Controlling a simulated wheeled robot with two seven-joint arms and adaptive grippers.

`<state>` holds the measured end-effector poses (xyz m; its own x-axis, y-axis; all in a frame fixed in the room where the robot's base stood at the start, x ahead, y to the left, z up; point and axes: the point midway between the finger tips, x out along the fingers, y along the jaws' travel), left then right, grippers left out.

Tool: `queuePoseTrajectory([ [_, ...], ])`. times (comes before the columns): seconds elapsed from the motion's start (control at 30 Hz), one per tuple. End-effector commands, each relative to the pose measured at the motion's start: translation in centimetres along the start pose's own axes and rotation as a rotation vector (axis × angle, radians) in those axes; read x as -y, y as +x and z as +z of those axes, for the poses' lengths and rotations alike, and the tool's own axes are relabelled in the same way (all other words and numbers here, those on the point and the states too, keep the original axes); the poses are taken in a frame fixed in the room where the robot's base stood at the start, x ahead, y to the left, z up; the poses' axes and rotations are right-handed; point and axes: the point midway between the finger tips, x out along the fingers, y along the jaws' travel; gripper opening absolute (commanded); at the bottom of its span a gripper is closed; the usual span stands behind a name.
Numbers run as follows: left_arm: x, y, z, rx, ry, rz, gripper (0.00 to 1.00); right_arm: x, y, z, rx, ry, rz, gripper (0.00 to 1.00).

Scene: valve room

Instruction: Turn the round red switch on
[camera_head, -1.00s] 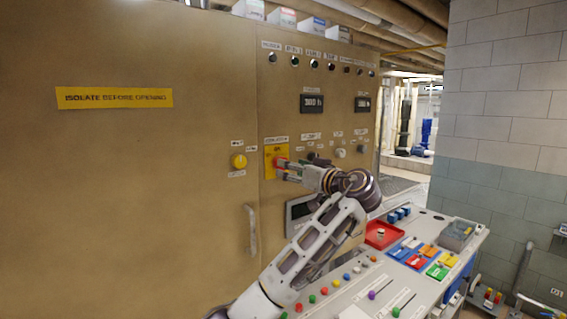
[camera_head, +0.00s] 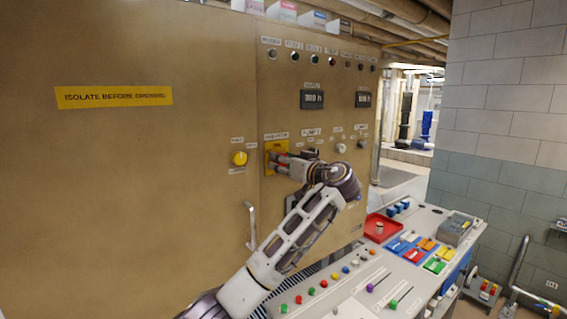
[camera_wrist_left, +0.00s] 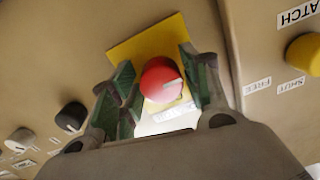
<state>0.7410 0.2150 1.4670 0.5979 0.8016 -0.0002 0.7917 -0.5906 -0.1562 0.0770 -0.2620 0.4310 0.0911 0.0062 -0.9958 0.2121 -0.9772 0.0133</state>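The round red switch (camera_wrist_left: 162,80) sits on a yellow plate (camera_wrist_left: 122,50) on the tan cabinet. In the left wrist view it lies between the two green-padded fingers of my left gripper (camera_wrist_left: 157,68). The fingers are apart, one on each side of the knob; I cannot tell whether either touches it. A pale mark shows on the knob's face. In the head view my left gripper (camera_head: 281,159) is at the yellow plate (camera_head: 269,147) and hides most of the switch. My right gripper is not in view.
A yellow knob (camera_head: 239,158) is left of the switch, and a light knob (camera_head: 340,148) is to its right. A cabinet handle (camera_head: 251,226) sticks out below. A control desk (camera_head: 345,285) with coloured buttons and a red tray (camera_head: 371,231) stands below right.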

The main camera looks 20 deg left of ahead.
Motion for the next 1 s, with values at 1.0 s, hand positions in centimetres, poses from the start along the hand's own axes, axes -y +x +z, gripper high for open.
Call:
queuePoseTrajectory([
  [1.0,0.00,-0.06,0.08,-0.006,0.241,0.001,0.15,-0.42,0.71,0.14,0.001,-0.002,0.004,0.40],
])
